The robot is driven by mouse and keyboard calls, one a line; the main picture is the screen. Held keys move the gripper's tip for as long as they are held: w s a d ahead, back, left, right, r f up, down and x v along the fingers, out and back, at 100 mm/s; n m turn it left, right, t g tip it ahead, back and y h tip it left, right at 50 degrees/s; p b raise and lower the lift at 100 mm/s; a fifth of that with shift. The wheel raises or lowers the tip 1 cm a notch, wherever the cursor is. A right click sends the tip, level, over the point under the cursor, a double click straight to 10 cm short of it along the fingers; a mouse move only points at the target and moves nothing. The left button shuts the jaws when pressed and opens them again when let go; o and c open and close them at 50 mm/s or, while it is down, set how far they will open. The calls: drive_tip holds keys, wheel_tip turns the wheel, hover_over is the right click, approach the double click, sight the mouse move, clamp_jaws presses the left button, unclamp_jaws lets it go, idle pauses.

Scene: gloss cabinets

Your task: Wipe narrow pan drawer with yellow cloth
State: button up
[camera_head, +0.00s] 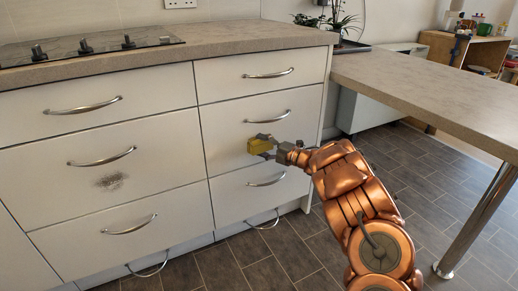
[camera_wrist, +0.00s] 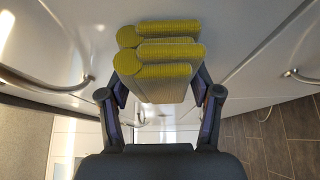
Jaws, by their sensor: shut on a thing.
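My gripper (camera_head: 268,147) is shut on a folded yellow cloth (camera_head: 258,147) in front of the middle drawer (camera_head: 225,125) of the narrow right column. The cloth is below and left of that drawer's handle. Whether it touches the front, I cannot tell. In the wrist view, the cloth (camera_wrist: 160,50) is a thick folded pad between the two fingers of my gripper (camera_wrist: 160,98). I see no mark on the bare part of this narrow drawer; the patch behind the cloth is hidden. A dark speckled smudge (camera_head: 110,182) is on the wide middle drawer to the left.
Curved metal handles (camera_head: 268,114) stick out from the drawer fronts; one also shows in the wrist view (camera_wrist: 65,80). A worktop (camera_head: 430,85) with a metal leg (camera_head: 480,220) stands to the right of my arm. Tiled floor (camera_head: 255,260) lies open below the drawers.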

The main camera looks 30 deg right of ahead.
sight(255, 150)
drive_tip(key=shift+s+d+b, duration=0.15)
drive_tip(key=shift+d+b, duration=0.15)
drive_tip(key=shift+d, duration=0.8)
drive_tip(key=shift+w+a+b, duration=0.25)
drive_tip(key=shift+a+b, duration=0.15)
drive_tip(key=shift+a, duration=0.4)
drive_tip(key=shift+w+a+r, duration=0.1)
drive_tip(key=shift+w+a, duration=0.05)
drive_tip(key=shift+a, duration=0.55)
drive_tip(key=shift+w+a, duration=0.15)
drive_tip(key=shift+a, duration=0.55)
drive_tip(key=shift+c, duration=0.7)
drive_tip(key=shift+s+b, duration=0.1)
drive_tip(key=shift+b, duration=0.25)
drive_tip(key=shift+s+d+b, duration=0.1)
drive_tip(key=shift+s+b, duration=0.2)
drive_tip(key=shift+s, duration=0.6)
drive_tip(key=shift+s+b, duration=0.4)
drive_tip(key=shift+s, duration=1.65)
